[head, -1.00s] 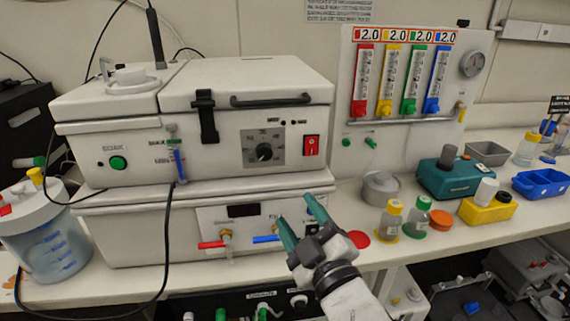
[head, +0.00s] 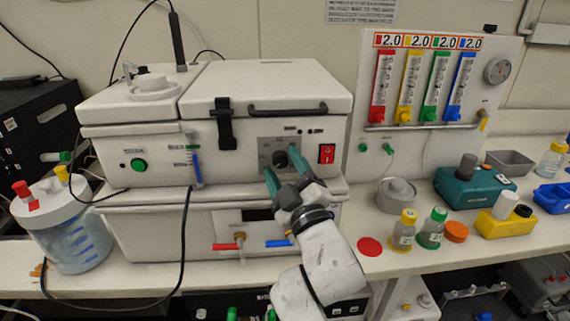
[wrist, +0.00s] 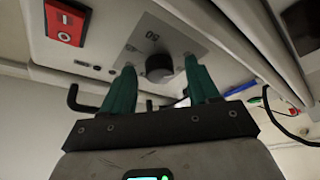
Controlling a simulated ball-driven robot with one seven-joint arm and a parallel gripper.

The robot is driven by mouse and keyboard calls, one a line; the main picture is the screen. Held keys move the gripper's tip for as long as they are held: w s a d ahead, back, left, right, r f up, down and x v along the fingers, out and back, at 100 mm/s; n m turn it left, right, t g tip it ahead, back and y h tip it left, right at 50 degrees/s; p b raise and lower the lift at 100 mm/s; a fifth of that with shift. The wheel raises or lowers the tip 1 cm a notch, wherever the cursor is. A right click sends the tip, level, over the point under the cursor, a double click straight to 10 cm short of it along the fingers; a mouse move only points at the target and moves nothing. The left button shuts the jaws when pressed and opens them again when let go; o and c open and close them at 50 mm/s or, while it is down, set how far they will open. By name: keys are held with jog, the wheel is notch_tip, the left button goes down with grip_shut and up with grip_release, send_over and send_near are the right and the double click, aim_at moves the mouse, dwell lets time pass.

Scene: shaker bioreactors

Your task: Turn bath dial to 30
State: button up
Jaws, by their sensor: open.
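The bath dial is a black round knob (head: 280,159) on a grey scale plate (head: 262,146) on the front of the white bath unit (head: 150,160). It also shows in the wrist view (wrist: 159,68), where a scale number reading 50 is visible on the plate. Its pointer setting cannot be read. My gripper (head: 284,174) has green fingers, is open, and is just below and in front of the knob. In the wrist view the two fingertips (wrist: 162,78) stand to either side of the knob. I cannot tell whether they touch it.
A red switch (head: 327,153) is right of the dial. A black latch (head: 224,122) and lid handle (head: 288,110) are above. Red and blue valve levers (head: 225,246) are below. Bottles (head: 404,230) stand on the bench at right. A black cable hangs at left.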

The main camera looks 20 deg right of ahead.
jog(key=shift+w, duration=0.1)
jog(key=c, duration=1)
jog(key=shift+f, duration=0.1)
jog(key=shift+c, duration=0.2)
jog(key=shift+f+m+b, duration=0.15)
jog(key=shift+m+b, duration=0.15)
jog(key=shift+b, duration=0.65)
